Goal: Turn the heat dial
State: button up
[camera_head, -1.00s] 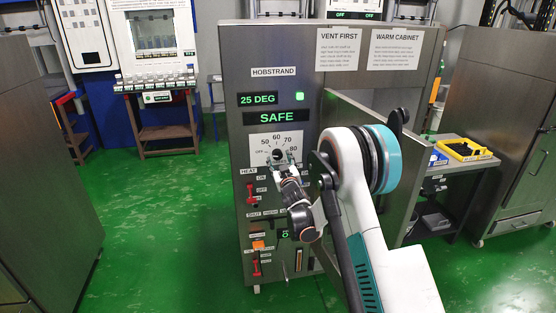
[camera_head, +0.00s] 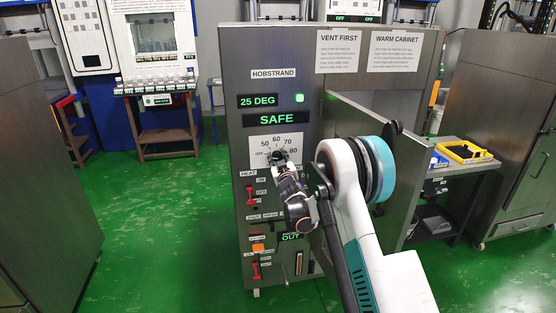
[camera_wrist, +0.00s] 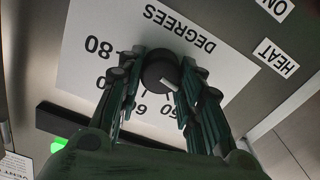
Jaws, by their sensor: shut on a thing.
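The heat dial (camera_wrist: 156,70) is a dark round knob with a pale pointer mark, on a white scale plate (camera_wrist: 88,72) with degree numbers in the wrist view. My gripper (camera_wrist: 158,76) is shut on the dial, one finger on each side of it. In the head view my gripper (camera_head: 281,160) is at the lower part of the scale plate (camera_head: 258,142) on the Hobstrand cabinet (camera_head: 350,88), hiding most of the dial. The pointer's exact reading is hard to tell. The displays above read 25 DEG (camera_head: 258,100) and SAFE (camera_head: 276,119).
A red heat switch (camera_head: 252,195) sits below left of the dial, with an orange button (camera_head: 258,248) and another red switch (camera_head: 256,268) lower down. Green floor (camera_head: 150,215) is clear to the left.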

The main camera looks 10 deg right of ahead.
jog(key=shift+m, duration=0.4)
jog(key=m+b, duration=0.1)
jog(key=m, duration=0.3)
jog(key=shift+d+m, duration=0.1)
jog(key=shift+m, duration=0.3)
jog(key=m+b, duration=0.1)
jog(key=m, duration=0.5)
jog(key=shift+d+f, duration=0.1)
jog(key=m+b, duration=0.1)
jog(key=m, duration=0.5)
jog(key=shift+f+m, duration=0.1)
jog(key=shift+m, duration=0.2)
jog(key=m, duration=0.5)
jog(key=shift+f+m, duration=0.1)
jog(key=shift+m, duration=0.2)
jog(key=o, duration=1.1)
jog(key=shift+c, duration=0.2)
